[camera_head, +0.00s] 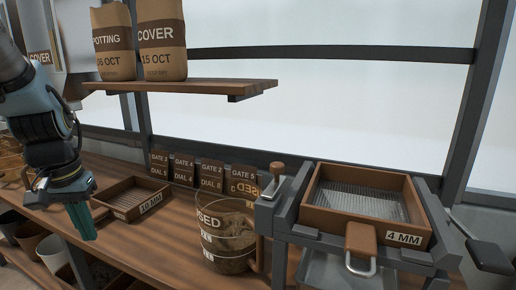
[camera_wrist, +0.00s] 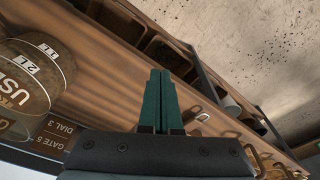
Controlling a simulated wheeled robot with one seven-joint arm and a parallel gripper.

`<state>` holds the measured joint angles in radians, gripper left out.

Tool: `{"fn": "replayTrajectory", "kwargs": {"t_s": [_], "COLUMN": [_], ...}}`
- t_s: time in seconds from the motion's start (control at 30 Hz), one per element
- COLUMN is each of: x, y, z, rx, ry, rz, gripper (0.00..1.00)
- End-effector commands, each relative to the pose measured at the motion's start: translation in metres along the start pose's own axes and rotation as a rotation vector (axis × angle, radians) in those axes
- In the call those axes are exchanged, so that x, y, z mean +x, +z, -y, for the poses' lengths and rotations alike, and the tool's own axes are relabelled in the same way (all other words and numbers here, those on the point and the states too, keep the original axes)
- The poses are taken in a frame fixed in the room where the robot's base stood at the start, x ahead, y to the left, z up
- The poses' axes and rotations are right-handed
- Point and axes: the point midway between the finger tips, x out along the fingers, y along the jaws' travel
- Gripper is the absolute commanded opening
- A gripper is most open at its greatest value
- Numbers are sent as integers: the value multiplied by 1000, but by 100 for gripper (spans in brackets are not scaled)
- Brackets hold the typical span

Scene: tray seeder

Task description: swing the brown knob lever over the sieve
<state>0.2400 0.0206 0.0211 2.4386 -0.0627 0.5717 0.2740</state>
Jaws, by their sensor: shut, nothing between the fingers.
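A lever with a brown knob (camera_head: 277,168) stands upright at the left side of a grey frame, beside the sieve and not over it. The sieve (camera_head: 317,200) is a brown wooden box with a mesh bottom, labelled 4 MM, seated in that frame. My gripper (camera_head: 88,232) is far left of the lever, over the bench and pointing down, with its green fingers together and empty. The fingers also show closed in the wrist view (camera_wrist: 161,100), where neither lever nor sieve is seen.
A clear jug marked USED (camera_head: 228,238) stands between my gripper and the frame. A 10 MM tray (camera_head: 128,208) lies behind my gripper. Gate and dial cards (camera_head: 210,174) line the back. A brown pad with a metal loop (camera_head: 361,240) fronts the sieve; a dark paddle (camera_head: 490,255) sticks out right.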

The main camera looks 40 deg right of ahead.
Motion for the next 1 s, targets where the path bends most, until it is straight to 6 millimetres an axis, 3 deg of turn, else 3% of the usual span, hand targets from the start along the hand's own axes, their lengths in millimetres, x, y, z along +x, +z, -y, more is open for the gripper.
{"fn": "replayTrajectory", "kwargs": {"t_s": [0.1,0.2,0.4,0.5,0.7,1.0], "x": [-45,-88,-172,-203,-232,-233], "y": [-42,-65,-72,-65,-54,-54], "z": [-54,-110,-212,-246,-274,-276], "rx": [394,770,1445,1684,1910,1925], "ry": [70,151,319,383,447,451], "rz": [2,-5,-64,-101,-142,-145], "gripper": [0,0,0,0,0,0]}}
